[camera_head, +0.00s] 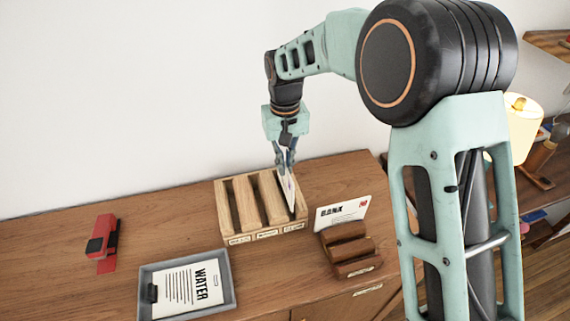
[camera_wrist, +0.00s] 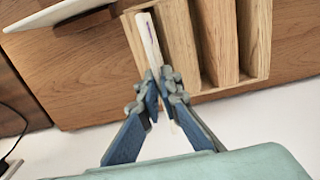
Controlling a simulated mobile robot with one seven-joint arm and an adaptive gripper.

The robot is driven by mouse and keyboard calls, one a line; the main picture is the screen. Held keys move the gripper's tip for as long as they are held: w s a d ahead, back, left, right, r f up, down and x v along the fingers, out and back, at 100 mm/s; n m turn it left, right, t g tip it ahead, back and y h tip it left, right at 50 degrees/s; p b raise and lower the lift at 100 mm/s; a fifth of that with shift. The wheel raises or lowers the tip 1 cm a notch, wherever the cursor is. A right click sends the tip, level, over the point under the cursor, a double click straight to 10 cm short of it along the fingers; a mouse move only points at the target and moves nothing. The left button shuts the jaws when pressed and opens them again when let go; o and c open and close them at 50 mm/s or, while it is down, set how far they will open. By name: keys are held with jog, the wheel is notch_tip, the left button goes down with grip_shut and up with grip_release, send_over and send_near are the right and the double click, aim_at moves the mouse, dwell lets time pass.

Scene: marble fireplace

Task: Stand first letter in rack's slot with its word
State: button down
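My gripper (camera_head: 286,160) points down over the right end of the light wooden rack (camera_head: 245,206). It is shut on a thin white letter (camera_head: 290,195), seen nearly edge-on and slightly tilted, with its lower part at the rack's rightmost slot. In the wrist view, the fingers (camera_wrist: 163,92) pinch the letter (camera_wrist: 149,42) from both sides, beside the rack's slats (camera_wrist: 222,40). Whether the letter touches the slot floor is hidden. The rack's front labels are too small to read.
A letter headed BANK (camera_head: 343,213) stands in a small dark wooden holder (camera_head: 350,256) right of the rack. A red and black object (camera_head: 103,243) lies at the left. The cabinet top (camera_head: 165,218) is clear between it and the rack. A wall is behind.

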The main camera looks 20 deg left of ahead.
aim_at(285, 179)
jog(key=shift+f, duration=0.1)
jog(key=shift+f+b, duration=0.55)
jog(key=shift+f, duration=0.25)
jog(key=shift+f, duration=0.3)
jog(key=shift+f+b, duration=1.15)
jog(key=shift+f, duration=0.45)
jog(key=c, duration=2.1)
grip_release()
